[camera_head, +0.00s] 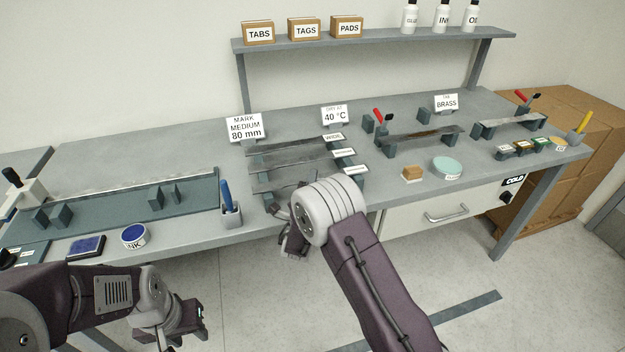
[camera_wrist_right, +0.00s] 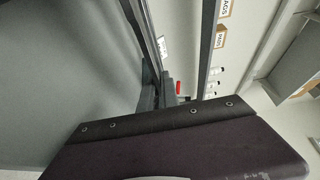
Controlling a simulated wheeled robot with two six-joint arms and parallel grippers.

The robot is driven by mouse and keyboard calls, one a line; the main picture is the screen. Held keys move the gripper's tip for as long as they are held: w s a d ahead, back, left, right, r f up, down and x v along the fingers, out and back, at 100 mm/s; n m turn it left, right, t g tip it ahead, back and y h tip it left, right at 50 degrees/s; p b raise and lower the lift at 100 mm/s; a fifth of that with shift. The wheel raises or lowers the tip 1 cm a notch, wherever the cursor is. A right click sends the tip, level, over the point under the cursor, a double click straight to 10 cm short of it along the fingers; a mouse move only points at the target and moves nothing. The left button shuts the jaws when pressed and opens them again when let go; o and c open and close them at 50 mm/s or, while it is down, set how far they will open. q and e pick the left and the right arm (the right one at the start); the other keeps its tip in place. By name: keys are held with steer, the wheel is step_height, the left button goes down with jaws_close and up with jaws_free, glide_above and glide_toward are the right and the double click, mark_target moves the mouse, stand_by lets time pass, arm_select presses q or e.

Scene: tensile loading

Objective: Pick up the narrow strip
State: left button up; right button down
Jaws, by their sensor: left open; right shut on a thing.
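The narrow strip (camera_head: 268,188) is the front one of the strips on the dark rack, by the front label of the row. My right gripper (camera_head: 291,212) is at this strip's middle and shut on it. The wrist and forearm hide most of the fingers and part of the strip. The strip looks level and at rack height; I cannot tell if it is clear of the supports. The wide strip (camera_head: 285,145) and medium strip (camera_head: 300,156) lie behind it. My left gripper (camera_head: 195,322) is open and empty, low in front of the bench.
A shelf (camera_head: 370,42) runs above the bench's back.

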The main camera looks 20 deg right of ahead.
step_height(320, 180, up, 4)
steer(key=shift+r+p, duration=0.2)
steer(key=shift+p, duration=0.1)
steer(key=s+d+r, duration=0.4)
steer(key=s+r, duration=0.2)
steer(key=s, duration=0.4)
steer(key=shift+s+d+r+p, duration=0.2)
steer(key=shift+s+d+p, duration=0.05)
steer(key=shift+s+p, duration=0.15)
